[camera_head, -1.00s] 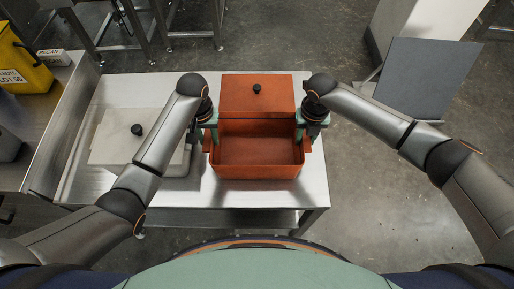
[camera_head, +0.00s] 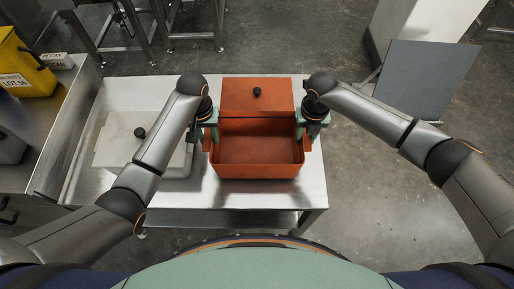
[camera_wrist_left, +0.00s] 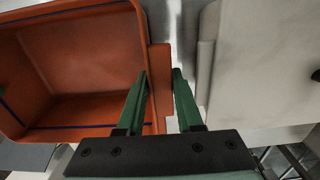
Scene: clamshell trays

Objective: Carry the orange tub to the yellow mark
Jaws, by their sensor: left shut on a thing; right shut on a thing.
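The inside that shows looks empty. My left gripper (camera_head: 209,133) is shut on the tub's left side. In the left wrist view its green fingers (camera_wrist_left: 160,80) straddle the tub's side lip. My right gripper (camera_head: 311,132) is shut on the tub's right side. The tub is over the steel table (camera_head: 250,197); I cannot tell whether it touches the top. No yellow mark shows.
A closed pale tub (camera_head: 118,150) with a black knob lies left of the orange tub, close to my left arm. A counter (camera_head: 35,125) with a yellow bin (camera_head: 22,65) stands further left. A grey panel (camera_head: 420,80) stands at the back right. Open floor lies right of the table.

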